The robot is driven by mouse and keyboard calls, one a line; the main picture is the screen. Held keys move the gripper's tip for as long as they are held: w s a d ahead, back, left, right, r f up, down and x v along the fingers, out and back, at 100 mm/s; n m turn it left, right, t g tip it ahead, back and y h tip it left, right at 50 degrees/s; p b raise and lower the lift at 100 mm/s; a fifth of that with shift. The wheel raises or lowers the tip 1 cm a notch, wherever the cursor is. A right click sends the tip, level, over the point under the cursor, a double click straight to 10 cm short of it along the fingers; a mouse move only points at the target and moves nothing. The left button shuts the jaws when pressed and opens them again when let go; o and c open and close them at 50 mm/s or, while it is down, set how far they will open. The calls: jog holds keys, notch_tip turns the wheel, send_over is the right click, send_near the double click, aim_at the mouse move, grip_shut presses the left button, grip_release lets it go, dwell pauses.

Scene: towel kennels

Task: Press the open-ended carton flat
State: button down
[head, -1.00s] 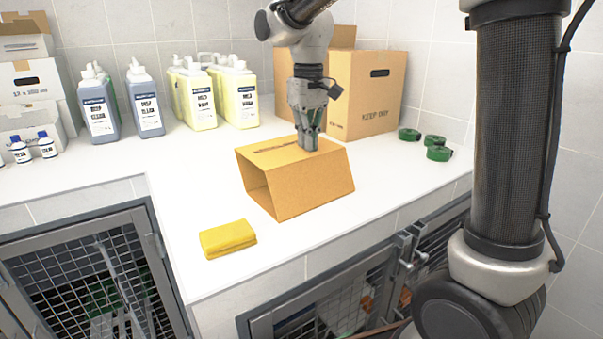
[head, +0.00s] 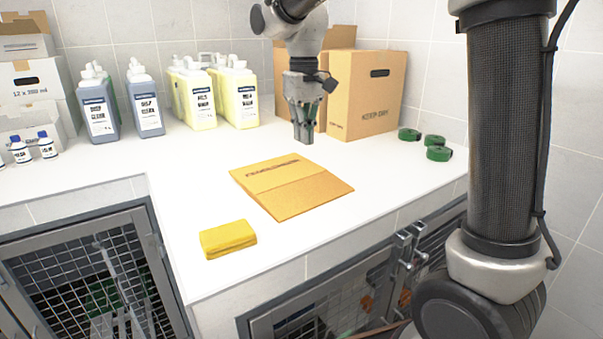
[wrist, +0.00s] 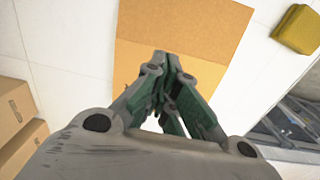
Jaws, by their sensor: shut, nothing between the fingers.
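The open-ended carton (head: 290,187) lies flat on the white counter in the head view, a brown sheet with a crease across it and dark print on its far panel. It also shows in the wrist view (wrist: 185,22), with its near part hidden behind my fingers. My gripper (head: 304,141) is shut and empty. In the head view it points down just behind the carton's far right edge, apart from it. In the wrist view my gripper (wrist: 165,58) overlaps the carton's near panel.
A yellow sponge or cloth (head: 228,239) lies near the counter's front edge. Two upright brown cartons (head: 365,95) stand behind my gripper. Several jugs (head: 240,97) line the back wall. Green rolls (head: 438,153) sit at the right. Wire kennel doors (head: 90,280) are below the counter.

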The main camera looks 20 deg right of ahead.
notch_tip(320, 180, up, 6)
jog(key=shift+f, duration=0.1)
dwell(0.4)
jog(key=s+d+f+m+t, duration=0.1)
jog(key=s+d+f+t, duration=0.1)
jog(key=s+d, duration=0.6)
jog(key=s+d+f+m+t, duration=0.2)
jog(key=s+d+f, duration=0.3)
jog(key=s+d, duration=0.4)
jog(key=shift+s+f+m, duration=0.3)
jog(key=shift+s, duration=3.5)
